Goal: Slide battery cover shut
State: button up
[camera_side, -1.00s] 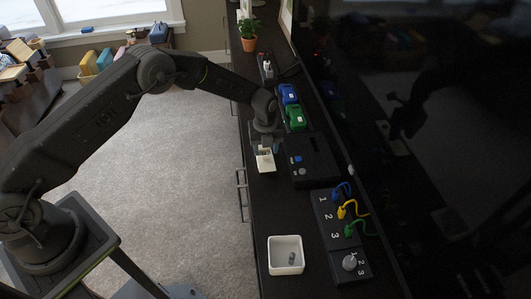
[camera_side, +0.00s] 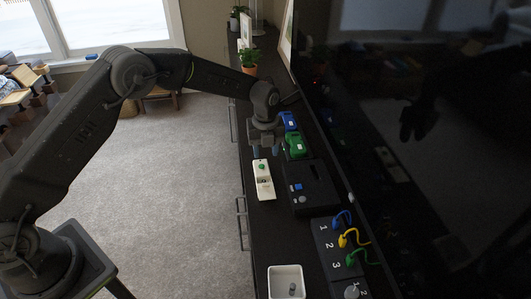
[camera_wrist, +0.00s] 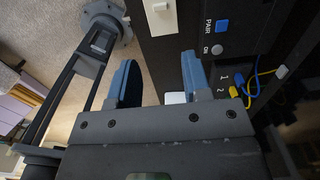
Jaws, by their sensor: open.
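A slim white device (camera_side: 264,187) lies on the dark cabinet top, with a green spot on its far half. I cannot tell whether its battery cover is shut. Part of it also shows at the top of the wrist view (camera_wrist: 161,18). My gripper (camera_side: 265,151) is above and just beyond the device's far end, apart from it. In the wrist view the two blue fingers (camera_wrist: 157,60) stand wide apart with nothing held between them.
A black box (camera_side: 312,187) with a blue button stands right of the device. Green (camera_side: 295,146) and blue (camera_side: 290,121) items sit behind it. A numbered cable panel (camera_side: 330,242) and white bin (camera_side: 286,272) are nearer. A dark screen (camera_side: 430,150) bounds the right.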

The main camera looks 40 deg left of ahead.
aim_at(266, 189)
jog(key=s+d+f+t+y, duration=0.1)
jog(key=s+d, duration=0.1)
jog(key=s+d+f+t+y, duration=0.1)
jog(key=s+d, duration=0.1)
jog(key=s+d+f+t+y, duration=0.1)
jog(key=s+d, duration=0.2)
jog(key=shift+f, duration=0.4)
grip_shut()
jog(key=x, duration=0.9)
jog(key=shift+f, duration=0.25)
jog(key=shift+w+a+f, duration=0.2)
jog(key=shift+w+a, duration=0.95)
jog(key=shift+w, duration=0.05)
jog(key=shift+w+a, duration=0.35)
jog(key=shift+a, duration=0.05)
